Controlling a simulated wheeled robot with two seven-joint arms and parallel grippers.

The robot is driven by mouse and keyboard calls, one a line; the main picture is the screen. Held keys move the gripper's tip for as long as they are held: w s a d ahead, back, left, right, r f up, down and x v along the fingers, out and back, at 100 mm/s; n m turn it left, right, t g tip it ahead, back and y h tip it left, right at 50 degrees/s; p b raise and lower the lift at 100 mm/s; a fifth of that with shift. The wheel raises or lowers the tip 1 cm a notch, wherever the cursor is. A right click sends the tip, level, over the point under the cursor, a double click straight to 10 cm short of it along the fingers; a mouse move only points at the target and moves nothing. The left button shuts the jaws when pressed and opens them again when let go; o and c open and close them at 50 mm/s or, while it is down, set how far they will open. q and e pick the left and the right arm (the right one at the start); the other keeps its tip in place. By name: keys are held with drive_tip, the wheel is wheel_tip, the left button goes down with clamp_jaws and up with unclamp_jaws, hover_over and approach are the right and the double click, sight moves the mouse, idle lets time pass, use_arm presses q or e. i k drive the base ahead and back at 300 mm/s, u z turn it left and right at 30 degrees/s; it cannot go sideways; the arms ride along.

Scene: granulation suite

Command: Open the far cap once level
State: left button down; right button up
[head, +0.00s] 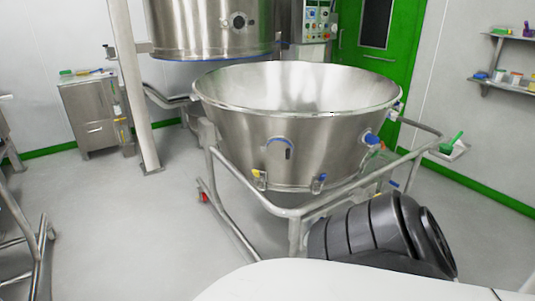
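A wide steel bowl (236,130) hangs in a tubular trolley frame (246,196) in the middle of the head view. A blue-ended fitting (372,139) sticks out of its right side. A second, smaller blue fitting (397,106) sits farther back near the right rim. I cannot tell which is the far cap, or whether either is open. The bowl's open rim faces up and looks roughly level. Neither gripper is in view; only a dark arm link of mine shows at the lower right, in front of the frame.
A large steel vessel (205,28) hangs behind the bowl, beside a pale post (136,90). A steel cabinet (91,114) stands at left. Floor (130,225) is clear at left of the trolley.

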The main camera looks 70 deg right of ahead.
sight(279, 149)
drive_tip(key=z, duration=0.45)
drive_tip(key=i, duration=1.6)
drive_tip(key=z, duration=1.15)
